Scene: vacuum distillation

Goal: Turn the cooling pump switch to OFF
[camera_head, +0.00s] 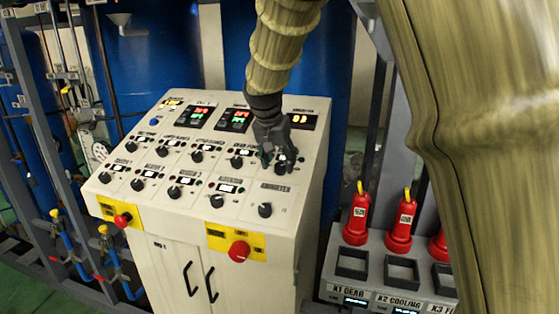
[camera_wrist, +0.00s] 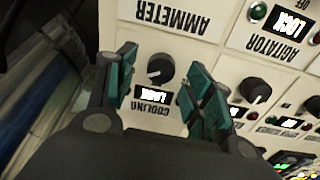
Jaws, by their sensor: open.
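The cooling switch (camera_wrist: 160,69) is a black round knob on the cream control panel, with an upside-down COOLING label and a small lit display (camera_wrist: 154,94) beside it in the wrist view. The display's word is too small to read surely, and I cannot tell the knob's setting. My gripper (camera_wrist: 158,62) is open, with one teal-padded finger on each side of the knob; I see no clear contact. In the head view my gripper (camera_head: 277,157) is over the right side of the panel and largely hides the knob there.
Other knobs sit close by, including the ammeter knob (camera_head: 265,210) and the agitator knob (camera_wrist: 257,93). Red emergency buttons (camera_head: 239,251) are on the cabinet front. Red plugs (camera_head: 357,217) stand in a rack at the right.

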